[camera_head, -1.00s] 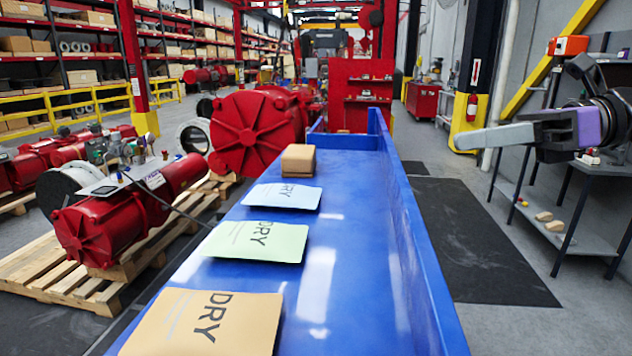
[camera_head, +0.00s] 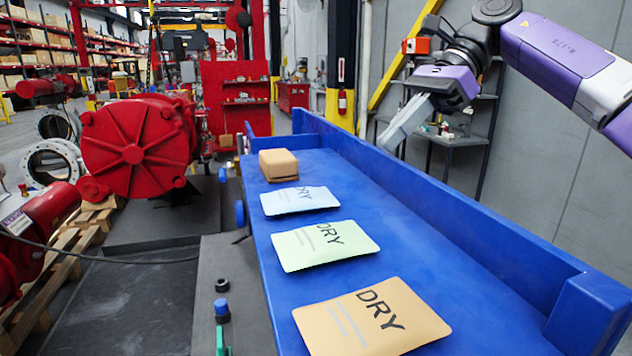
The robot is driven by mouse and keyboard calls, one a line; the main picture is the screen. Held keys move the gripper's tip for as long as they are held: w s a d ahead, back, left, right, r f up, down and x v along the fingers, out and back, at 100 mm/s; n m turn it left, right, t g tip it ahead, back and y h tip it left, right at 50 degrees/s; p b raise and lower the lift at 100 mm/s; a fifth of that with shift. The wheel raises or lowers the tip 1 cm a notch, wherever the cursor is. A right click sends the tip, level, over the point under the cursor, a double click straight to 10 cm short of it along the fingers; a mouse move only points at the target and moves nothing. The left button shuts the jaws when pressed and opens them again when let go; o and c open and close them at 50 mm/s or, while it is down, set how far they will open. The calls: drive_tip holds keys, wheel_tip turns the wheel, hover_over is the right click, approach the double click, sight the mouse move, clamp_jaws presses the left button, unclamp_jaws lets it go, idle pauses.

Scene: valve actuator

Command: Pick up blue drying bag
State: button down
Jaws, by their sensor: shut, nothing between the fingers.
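The light blue drying bag (camera_head: 299,200) lies flat on the blue bench, between a small brown box and a pale green bag. Part of the word DRY shows at its right end. My gripper (camera_head: 392,139) hangs above the bench's right raised edge, to the right of the blue bag and higher than it. Its grey fingers point down and left, are together, and hold nothing. It is well apart from every bag.
The blue bench (camera_head: 400,235) has a raised wall on its right. The green bag (camera_head: 325,245) and an orange-tan bag (camera_head: 372,318) lie nearer. The brown box (camera_head: 278,165) stands just behind the blue bag. The bench's right half is clear.

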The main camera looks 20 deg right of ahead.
sight(308, 191)
drive_tip(key=shift+a+f, duration=0.3)
drive_tip(key=shift+a, duration=0.1)
drive_tip(key=x, duration=0.9)
drive_tip(key=shift+a, duration=0.15)
drive_tip(key=a, duration=0.5)
drive_tip(key=shift+a+f, duration=0.1)
drive_tip(key=shift+a, duration=0.2)
